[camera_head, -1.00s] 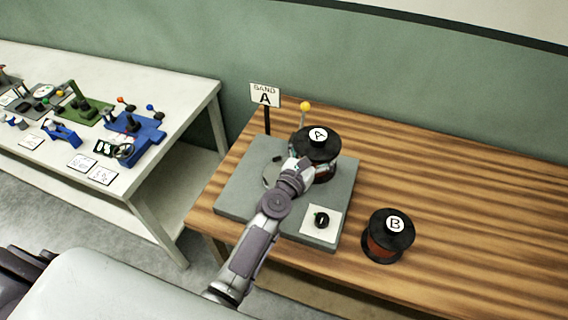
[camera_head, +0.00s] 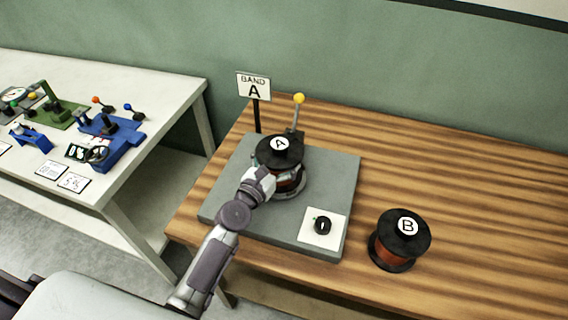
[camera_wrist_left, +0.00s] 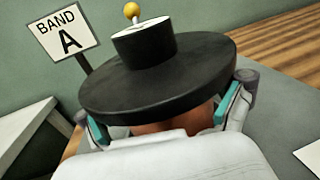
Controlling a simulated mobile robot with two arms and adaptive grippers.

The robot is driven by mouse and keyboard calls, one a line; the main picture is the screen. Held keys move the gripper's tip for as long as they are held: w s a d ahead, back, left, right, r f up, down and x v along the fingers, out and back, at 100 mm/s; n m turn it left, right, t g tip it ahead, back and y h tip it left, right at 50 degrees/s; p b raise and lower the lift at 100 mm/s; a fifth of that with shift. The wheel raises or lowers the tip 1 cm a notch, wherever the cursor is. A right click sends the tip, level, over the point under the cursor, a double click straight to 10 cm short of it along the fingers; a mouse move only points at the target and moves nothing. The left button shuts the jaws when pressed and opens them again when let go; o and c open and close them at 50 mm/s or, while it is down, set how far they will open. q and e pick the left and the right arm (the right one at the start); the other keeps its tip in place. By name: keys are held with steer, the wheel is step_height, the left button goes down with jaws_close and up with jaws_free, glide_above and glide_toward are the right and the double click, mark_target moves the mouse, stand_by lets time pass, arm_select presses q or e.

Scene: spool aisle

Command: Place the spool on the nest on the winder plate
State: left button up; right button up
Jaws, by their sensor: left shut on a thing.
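The spool marked A (camera_head: 279,151), with black flanges and a copper-coloured winding, is upright over the grey winder plate (camera_head: 228,183). My left gripper (camera_head: 272,181) is shut on it from the near side. In the left wrist view the spool (camera_wrist_left: 160,85) fills the middle, with the teal-padded fingers (camera_wrist_left: 160,125) on both sides of its winding. A light ring, seemingly the nest (camera_head: 292,194), shows under the spool's near right edge. The rest of the nest is hidden, and I cannot tell whether the spool touches it. My right gripper is not in view.
A second spool marked B (camera_head: 402,239) stands on the wooden table, right of the plate. The plate carries a black knob on a white card (camera_head: 323,227) and a yellow-tipped lever (camera_head: 298,112). A "BAND A" sign (camera_head: 254,87) stands behind. A white table (camera_head: 135,175) is at left.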

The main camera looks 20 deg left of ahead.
arm_select(q)
steer(key=shift+r, duration=0.15)
steer(key=shift+a, duration=0.1)
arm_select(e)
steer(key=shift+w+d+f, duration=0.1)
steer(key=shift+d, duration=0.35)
arm_select(q)
steer(key=o, duration=1.5)
steer(key=shift+f, duration=0.25)
steer(key=shift+c, duration=0.2)
steer(key=shift+s, duration=0.1)
steer(key=shift+r, duration=0.15)
steer(key=b+v, duration=0.1)
steer(key=v, duration=1)
steer(key=shift+s+a+b, duration=0.1)
steer(key=shift+s+b, duration=0.25)
steer(key=shift+s, duration=0.15)
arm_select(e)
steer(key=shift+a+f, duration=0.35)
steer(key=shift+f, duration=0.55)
